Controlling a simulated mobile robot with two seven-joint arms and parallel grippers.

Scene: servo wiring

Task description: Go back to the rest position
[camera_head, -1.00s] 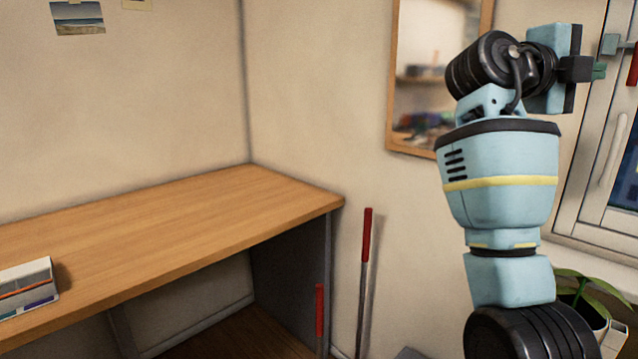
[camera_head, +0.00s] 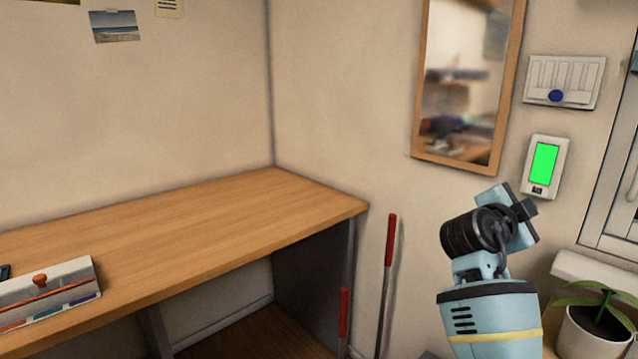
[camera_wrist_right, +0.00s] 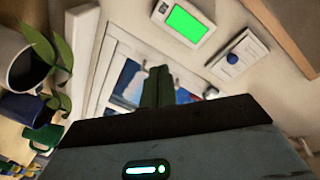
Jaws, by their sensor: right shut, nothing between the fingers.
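My right arm (camera_head: 490,300) is raised at the lower right of the head view, in front of the wall. Its wrist end tilts to the upper right, and the fingers cannot be made out there. In the right wrist view my right gripper (camera_wrist_right: 157,86) shows two dark green fingers pressed together with nothing between them. It is in free air with a window behind it. My left gripper is in neither view.
A wooden desk (camera_head: 190,225) at the left holds a box with a red knob (camera_head: 40,280). A mirror (camera_head: 465,85), a green-screened wall panel (camera_head: 543,165) and a vent with a blue knob (camera_head: 565,82) hang on the wall. A potted plant (camera_head: 595,325) stands right of my arm.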

